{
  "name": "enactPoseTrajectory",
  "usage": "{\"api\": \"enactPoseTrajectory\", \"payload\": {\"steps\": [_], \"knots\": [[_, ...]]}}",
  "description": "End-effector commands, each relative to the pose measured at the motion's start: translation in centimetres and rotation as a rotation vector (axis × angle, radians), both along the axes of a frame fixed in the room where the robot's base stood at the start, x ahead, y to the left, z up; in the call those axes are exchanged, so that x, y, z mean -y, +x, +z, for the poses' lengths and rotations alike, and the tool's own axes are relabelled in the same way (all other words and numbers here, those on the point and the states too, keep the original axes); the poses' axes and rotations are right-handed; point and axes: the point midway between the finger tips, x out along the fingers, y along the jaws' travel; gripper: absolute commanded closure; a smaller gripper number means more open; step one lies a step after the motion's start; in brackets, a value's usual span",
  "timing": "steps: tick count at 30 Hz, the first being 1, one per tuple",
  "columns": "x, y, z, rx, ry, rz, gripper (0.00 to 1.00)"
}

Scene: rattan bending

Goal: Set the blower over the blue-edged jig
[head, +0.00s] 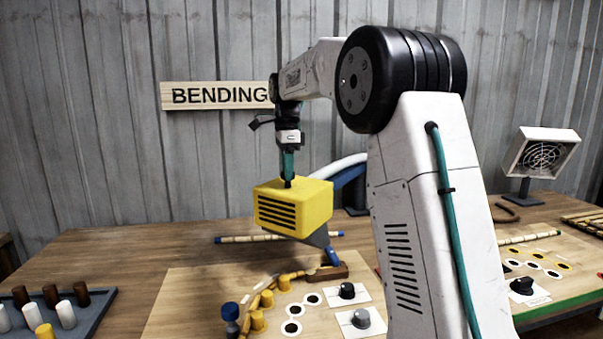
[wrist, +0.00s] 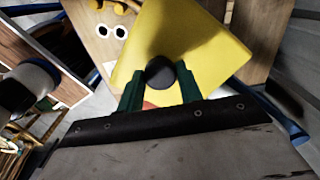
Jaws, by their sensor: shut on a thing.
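The yellow blower (head: 292,205), a box with dark slots and a grey lower part, hangs in my gripper (head: 287,181). The gripper is shut on the black knob on its top; this grip also shows in the wrist view (wrist: 160,82), with the blower (wrist: 190,35) beneath. The blower appears above the back of a pale jig board (head: 190,300) with yellow pegs and a curved cane. No blue edge of this board shows clearly in the head view. My arm hides part of the table to its right.
A second jig board with a green front edge (head: 570,304) lies at the right. A white fan box (head: 541,155) stands behind it. Black and grey knobs (head: 347,291) sit on plates by the left board. A dark tray (head: 93,304) of several pegs is front left.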

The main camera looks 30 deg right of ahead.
Motion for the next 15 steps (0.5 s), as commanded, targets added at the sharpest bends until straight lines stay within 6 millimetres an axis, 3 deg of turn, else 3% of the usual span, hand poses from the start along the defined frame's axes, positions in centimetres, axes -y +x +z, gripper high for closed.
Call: {"api": "enactPoseTrajectory", "payload": {"steps": [6,15], "knots": [[-0.3,2.5,0.0,0.002,-0.002,-0.055,1.00],[-0.4,3.2,0.1,0.001,-0.003,-0.074,1.00]]}}
